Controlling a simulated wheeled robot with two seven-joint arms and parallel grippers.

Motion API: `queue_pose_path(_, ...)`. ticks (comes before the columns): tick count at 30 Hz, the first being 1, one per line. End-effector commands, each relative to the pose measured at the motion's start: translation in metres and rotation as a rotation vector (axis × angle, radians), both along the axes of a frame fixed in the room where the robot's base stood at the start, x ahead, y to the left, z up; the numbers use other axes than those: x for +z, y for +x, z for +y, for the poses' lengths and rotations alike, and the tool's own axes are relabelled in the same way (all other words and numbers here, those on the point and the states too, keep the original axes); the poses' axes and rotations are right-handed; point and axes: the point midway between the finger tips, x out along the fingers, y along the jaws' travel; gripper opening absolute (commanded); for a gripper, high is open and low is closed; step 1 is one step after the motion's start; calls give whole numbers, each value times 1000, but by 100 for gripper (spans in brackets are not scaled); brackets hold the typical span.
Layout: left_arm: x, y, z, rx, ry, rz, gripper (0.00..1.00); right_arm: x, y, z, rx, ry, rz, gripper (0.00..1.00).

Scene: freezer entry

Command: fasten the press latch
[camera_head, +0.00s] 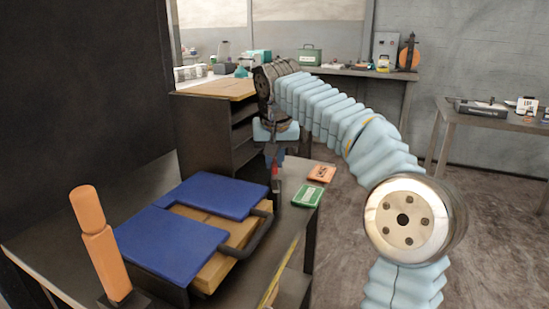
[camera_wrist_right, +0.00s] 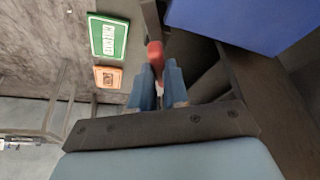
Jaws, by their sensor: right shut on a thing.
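The press has two blue panels (camera_head: 172,242) over a tan, wood-like body (camera_head: 215,270), with a dark bar handle (camera_head: 262,235) on its right side. A small red-tipped lever (camera_head: 275,171), seemingly the press latch, stands upright at the press's far right corner. My right gripper (camera_head: 273,153) points down onto this lever from above. In the right wrist view, the right gripper's blue fingers (camera_wrist_right: 160,85) are shut on the red latch lever (camera_wrist_right: 155,56), whose end sticks out beyond them. The lower latch parts are hard to make out. My left gripper is out of view.
A green card (camera_head: 307,195) and an orange card (camera_head: 322,173) lie right of the latch. An orange post (camera_head: 97,240) stands at the table's left front. A dark wall panel (camera_head: 80,90) bounds the left. Open floor lies to the right.

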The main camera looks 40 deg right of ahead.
Motion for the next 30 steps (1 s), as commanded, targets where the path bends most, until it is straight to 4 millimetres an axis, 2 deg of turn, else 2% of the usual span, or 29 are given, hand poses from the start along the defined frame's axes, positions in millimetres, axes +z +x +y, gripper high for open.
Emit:
queue_pose_path(15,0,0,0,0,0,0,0,0,2,3,-378,1,-1,0)
queue_pose_path(30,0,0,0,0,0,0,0,0,3,2,-522,0,-2,0)
